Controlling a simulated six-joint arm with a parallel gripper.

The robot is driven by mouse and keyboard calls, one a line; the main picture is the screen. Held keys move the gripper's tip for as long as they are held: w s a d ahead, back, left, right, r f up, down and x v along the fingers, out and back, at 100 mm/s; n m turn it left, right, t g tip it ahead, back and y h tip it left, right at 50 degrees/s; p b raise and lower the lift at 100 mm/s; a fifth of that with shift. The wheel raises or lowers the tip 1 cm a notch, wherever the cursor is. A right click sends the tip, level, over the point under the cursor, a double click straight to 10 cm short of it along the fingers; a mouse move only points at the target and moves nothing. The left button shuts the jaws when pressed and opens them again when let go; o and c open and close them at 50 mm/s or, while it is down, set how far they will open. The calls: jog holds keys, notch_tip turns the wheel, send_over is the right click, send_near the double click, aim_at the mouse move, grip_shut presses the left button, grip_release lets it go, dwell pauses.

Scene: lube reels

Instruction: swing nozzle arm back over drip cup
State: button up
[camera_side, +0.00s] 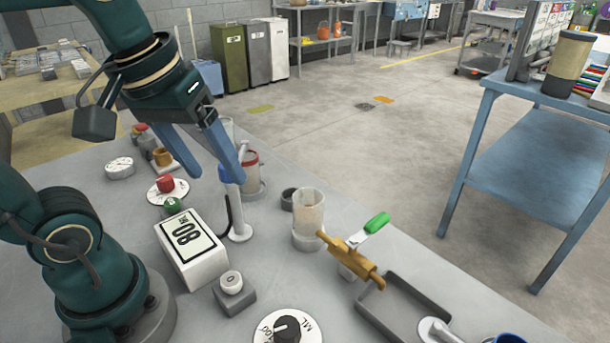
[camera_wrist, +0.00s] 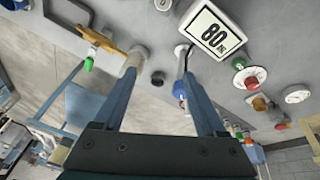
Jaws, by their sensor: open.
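My gripper (camera_side: 214,177) is open, its two blue fingers pointing down above the grey bench. It also shows in the wrist view (camera_wrist: 161,76). A white post with a blue top (camera_side: 237,213) stands on a round white base near the right fingertip; it may carry the nozzle arm. Its blue part (camera_wrist: 179,89) shows between the fingers in the wrist view; I cannot tell whether they touch. A clear cup (camera_side: 308,212) stands right of the post. A small dark ring-shaped cup (camera_side: 289,199) sits between them. I cannot tell which is the drip cup.
A white display reading 80 (camera_side: 190,248) stands left of the post. A brass valve with a green handle (camera_side: 352,257) and a grey tray (camera_side: 403,304) are at the right. A red-banded clear container (camera_side: 251,174) stands behind the post. A dial (camera_side: 288,328) is at the front.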

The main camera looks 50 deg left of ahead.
aim_at(224, 177)
jog(key=w+a+n+g, duration=0.1)
jog(key=w+a+n, duration=0.1)
jog(key=w+a+n+g, duration=0.1)
jog(key=w+a+n, duration=0.1)
jog(key=w+a+n+g, duration=0.1)
jog(key=w+a+n, duration=0.1)
jog(key=a, duration=0.1)
jog(key=shift+a+n, duration=0.1)
jog(key=shift+n, duration=0.2)
jog(key=shift+s+a+f+g, duration=0.1)
jog(key=shift+a+f+g, duration=0.15)
jog(key=shift+f, duration=0.2)
jog(key=shift+d+f, duration=0.1)
jog(key=shift+f, duration=2.2)
grip_shut()
jog(key=shift+r, duration=0.1)
